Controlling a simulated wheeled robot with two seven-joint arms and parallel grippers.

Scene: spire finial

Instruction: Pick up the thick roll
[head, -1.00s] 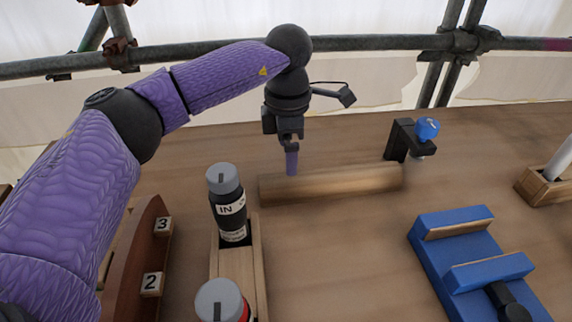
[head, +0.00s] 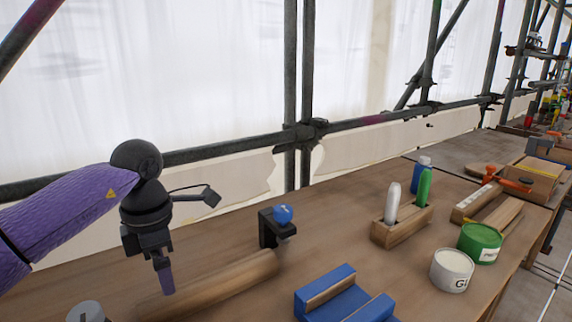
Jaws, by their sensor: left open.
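A long round wooden roll (head: 215,288) lies on the wooden table at the lower left of the head view. It is the only such roll that I make out. My left gripper (head: 167,288) points down at the roll, with its purple fingertips overlapping the roll's upper edge in the picture. It is open; I cannot tell whether the fingers straddle the roll or touch it. My right gripper is not in view.
A black clamp with a blue knob (head: 283,214) stands just beyond the roll's right end. A blue fixture (head: 318,292) lies to the right. Further right are a wooden holder (head: 400,232) with tubes, a white tin (head: 452,270) and a green tin (head: 480,243). A grey cap (head: 86,312) shows lower left.

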